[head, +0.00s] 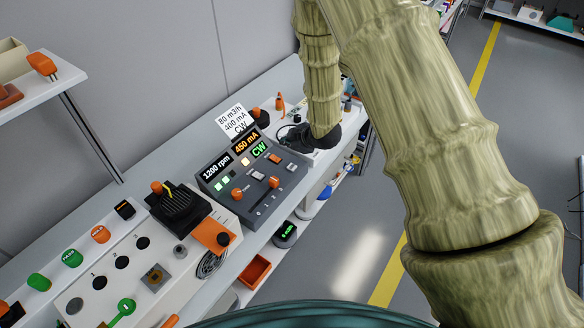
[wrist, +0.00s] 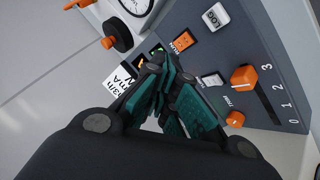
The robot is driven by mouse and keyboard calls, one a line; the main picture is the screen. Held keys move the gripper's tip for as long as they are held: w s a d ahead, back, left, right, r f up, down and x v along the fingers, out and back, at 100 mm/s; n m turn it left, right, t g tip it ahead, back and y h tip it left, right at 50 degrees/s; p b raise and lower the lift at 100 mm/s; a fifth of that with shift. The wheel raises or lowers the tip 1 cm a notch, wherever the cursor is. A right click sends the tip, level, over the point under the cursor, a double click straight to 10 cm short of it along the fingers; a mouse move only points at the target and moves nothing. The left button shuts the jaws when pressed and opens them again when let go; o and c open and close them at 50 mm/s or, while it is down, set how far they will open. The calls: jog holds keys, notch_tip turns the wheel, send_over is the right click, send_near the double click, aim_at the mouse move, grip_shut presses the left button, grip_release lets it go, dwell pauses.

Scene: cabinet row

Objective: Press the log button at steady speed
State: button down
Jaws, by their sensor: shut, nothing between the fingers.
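The log button is a pale square key marked LOG (wrist: 216,17) on the grey control panel, near the top of the wrist view. My gripper (wrist: 166,72) is shut and empty, its teal-padded fingers in front of the panel. In the wrist view the fingertips lie below and left of the log button, apart from it in the picture; I cannot tell their height above the panel. In the head view the dark hand (head: 308,137) hangs by the panel's far right end. The panel (head: 262,200) stands on the bench with lit displays reading 1200 rpm, 450 mA and CW.
Near the log button are an orange button (wrist: 183,41), another pale button (wrist: 212,79), an orange slider (wrist: 243,77) and an orange knob (wrist: 235,118). A dial gauge (wrist: 130,8) and a printed card (head: 233,119) stand close by. Left along the bench is a black device (head: 180,208).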

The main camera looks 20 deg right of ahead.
aim_at(290, 168)
jog(key=shift+f+b, duration=2.3)
jog(key=shift+f, duration=1.7)
jog(key=shift+f, duration=0.15)
jog(key=shift+f+b, duration=0.25)
jog(key=shift+b, duration=0.05)
jog(key=shift+f+b, duration=0.3)
jog(key=shift+f, duration=0.15)
jog(key=shift+r, duration=0.15)
jog(key=shift+r+p, duration=0.5)
jog(key=shift+r, duration=0.25)
jog(key=shift+r+p, duration=1.5)
jog(key=shift+r, duration=1)
